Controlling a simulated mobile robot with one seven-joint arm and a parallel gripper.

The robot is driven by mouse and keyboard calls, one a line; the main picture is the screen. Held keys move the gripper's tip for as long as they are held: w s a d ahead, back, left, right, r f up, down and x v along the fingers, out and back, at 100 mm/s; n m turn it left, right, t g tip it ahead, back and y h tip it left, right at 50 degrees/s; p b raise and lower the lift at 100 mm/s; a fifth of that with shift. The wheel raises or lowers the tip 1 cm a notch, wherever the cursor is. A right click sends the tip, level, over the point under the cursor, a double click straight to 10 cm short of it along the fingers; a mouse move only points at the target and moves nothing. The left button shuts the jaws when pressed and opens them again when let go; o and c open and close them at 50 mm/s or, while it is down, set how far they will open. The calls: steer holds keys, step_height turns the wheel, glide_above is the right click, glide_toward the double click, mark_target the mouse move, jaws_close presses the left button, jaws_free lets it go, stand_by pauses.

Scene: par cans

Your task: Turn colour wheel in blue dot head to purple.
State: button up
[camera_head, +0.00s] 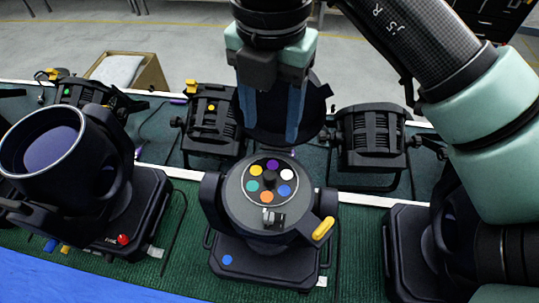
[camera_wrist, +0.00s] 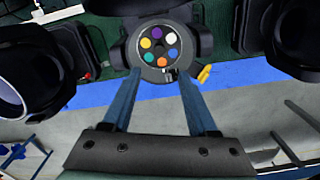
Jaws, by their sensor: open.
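The blue dot head (camera_head: 262,243) is a dark can in the middle of the head view, with a blue dot (camera_head: 227,259) on its base. On its top is a grey round colour wheel (camera_head: 243,196) with purple, white, blue, orange, teal and yellow dots around a dark hub. The purple dot (camera_head: 272,164) is at the far side; the orange dot (camera_head: 266,197) is nearest a small metal clip (camera_head: 273,219). The wheel also shows in the wrist view (camera_wrist: 158,70). My gripper (camera_head: 271,133) is open and empty, its blue fingers apart, above and behind the wheel in the head view.
A head with a red dot (camera_head: 123,239) stands left, its wide lens tube facing up. A yellow-dot can (camera_head: 211,125) and another can (camera_head: 372,138) stand behind. A yellow handle (camera_head: 323,228) sticks out right of the wheel. Green mat (camera_head: 180,262) shows between the heads.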

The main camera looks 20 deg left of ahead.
mark_target(270, 175)
step_height(270, 175, down, 13)
steer(key=p, duration=0.4)
steer(key=shift+r, duration=0.1)
jaws_close()
stand_by(0.4)
